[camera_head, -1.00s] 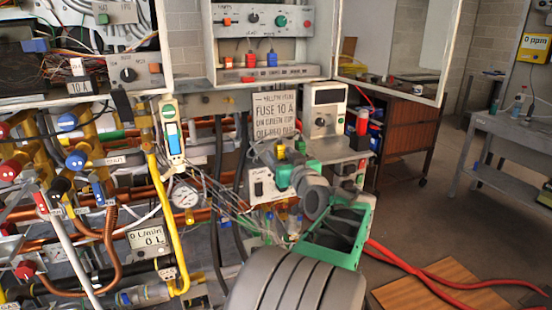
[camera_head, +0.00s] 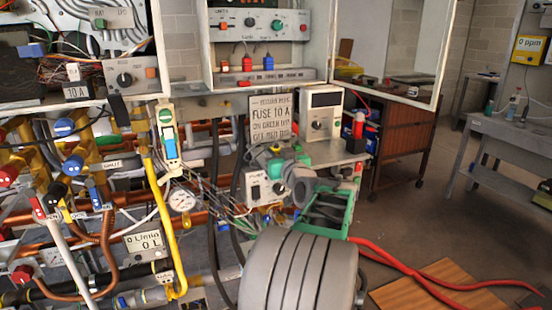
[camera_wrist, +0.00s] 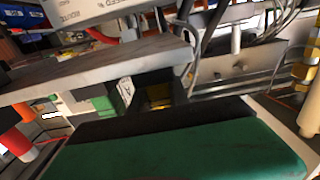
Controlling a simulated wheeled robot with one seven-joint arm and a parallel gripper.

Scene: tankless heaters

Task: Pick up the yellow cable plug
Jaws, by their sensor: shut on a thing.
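My gripper (camera_head: 268,166) is at the end of my grey and green arm in the head view, in front of the pipe bench, below the FUSE 10 A sign and left of the grey shelf. Its fingertips are too small and cluttered to make out there. In the wrist view a wide block with a green top and dark front edge fills the bottom. A small yellow piece, apparently the yellow cable plug (camera_wrist: 158,95), shows just beyond that dark edge, under a grey shelf. It is mostly hidden, and I cannot make out the finger contact on it.
The grey shelf (camera_head: 338,152) with a white meter box (camera_head: 321,112) is close to my arm's right. A white switch box (camera_head: 262,188), thin wires and a pressure gauge (camera_head: 182,200) crowd its left. Red hoses (camera_head: 400,266) cross the floor. Open floor lies to the right.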

